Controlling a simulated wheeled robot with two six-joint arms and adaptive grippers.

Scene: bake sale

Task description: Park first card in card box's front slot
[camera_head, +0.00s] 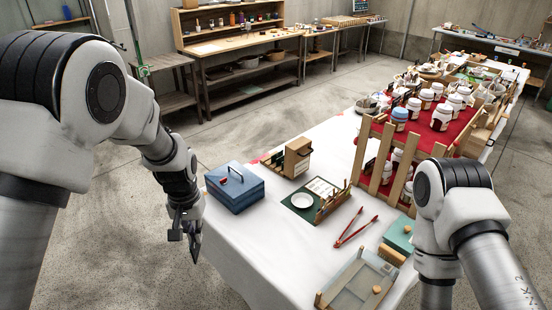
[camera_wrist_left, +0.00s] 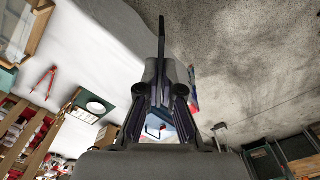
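My left gripper (camera_head: 184,236) hangs left of the table, beside the blue box and clear of the tabletop. In the left wrist view its fingers (camera_wrist_left: 161,85) are closed together on a thin, dark, flat piece (camera_wrist_left: 161,35), seen edge-on, which looks like a card. It juts past the fingertips and also shows as a dark pointed shape in the head view (camera_head: 195,250). A small upright wooden box (camera_head: 297,158) stands behind the blue box; it may be the card box, but its slots are not clear. My right arm shows at right; its gripper is out of view.
A blue lidded box (camera_head: 235,189) stands at the table's left edge. Right of it are a green mat (camera_head: 298,212) with a white dish, a low wooden rack (camera_head: 333,203), red tongs (camera_head: 356,229) and a tray (camera_head: 352,277). A jar-filled wooden stand (camera_head: 385,180) rises behind.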

